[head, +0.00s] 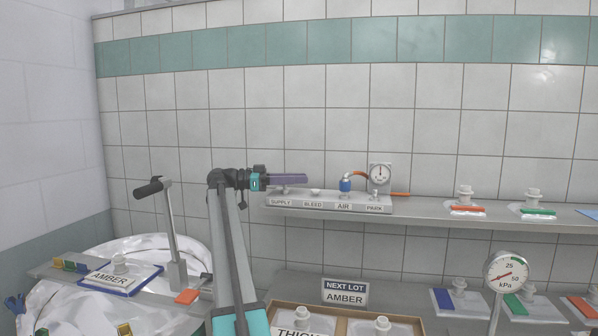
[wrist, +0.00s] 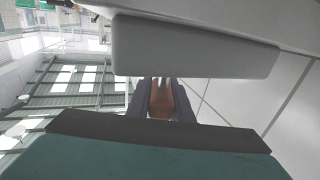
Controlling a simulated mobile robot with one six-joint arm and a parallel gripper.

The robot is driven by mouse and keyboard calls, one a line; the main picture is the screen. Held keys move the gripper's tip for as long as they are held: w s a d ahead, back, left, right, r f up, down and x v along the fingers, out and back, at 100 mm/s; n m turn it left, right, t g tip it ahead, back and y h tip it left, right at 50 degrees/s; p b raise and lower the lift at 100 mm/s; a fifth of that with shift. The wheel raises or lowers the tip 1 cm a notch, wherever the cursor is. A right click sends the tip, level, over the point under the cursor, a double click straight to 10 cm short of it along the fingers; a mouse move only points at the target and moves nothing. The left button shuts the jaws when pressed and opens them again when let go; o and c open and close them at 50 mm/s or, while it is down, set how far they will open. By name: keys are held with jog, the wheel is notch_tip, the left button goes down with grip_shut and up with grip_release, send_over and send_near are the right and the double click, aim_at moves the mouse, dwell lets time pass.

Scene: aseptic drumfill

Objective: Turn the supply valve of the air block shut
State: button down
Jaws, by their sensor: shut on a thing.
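The air block (head: 330,204) is a pale strip on the wall shelf, with labels SUPPLY, BLEED, AIR and PARK. My gripper (head: 304,179) reaches in from the left, level, directly above the SUPPLY end. Its purple fingers cover most of the supply valve (head: 285,188); only a small grey part shows below them. In the wrist view my gripper (wrist: 165,85) has its two dark fingers on either side of a brown-orange piece, seemingly the valve's handle (wrist: 168,103). The handle's angle cannot be told.
Right of my gripper stand a small bleed knob (head: 316,192), a blue coupling (head: 346,184) with an orange hose, and a dial gauge (head: 380,172). The shelf (head: 430,208) carries tagged fittings farther right. A grey lever (head: 172,220) stands left of my arm. The tiled wall is close behind.

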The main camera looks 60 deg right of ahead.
jog(key=shift+w+a+r+m+g+y+p, duration=0.15)
jog(key=shift+m+g+y+p, duration=0.3)
jog(key=shift+p, duration=1.6)
jog(key=shift+s+a+r+m+g+y+p, duration=0.25)
jog(key=shift+y+p, duration=0.4)
jog(key=shift+p, duration=1.35)
jog(key=shift+d+f+m+y+p, duration=0.1)
jog(key=shift+f+m+y+p, duration=0.25)
jog(key=shift+p, duration=1.15)
jog(key=c, duration=2)
grip_release()
jog(key=o, duration=0.4)
jog(key=shift+w+f, duration=0.1)
jog(key=shift+w, duration=0.15)
jog(key=shift+s, duration=0.1)
jog(key=shift+s, duration=0.1)
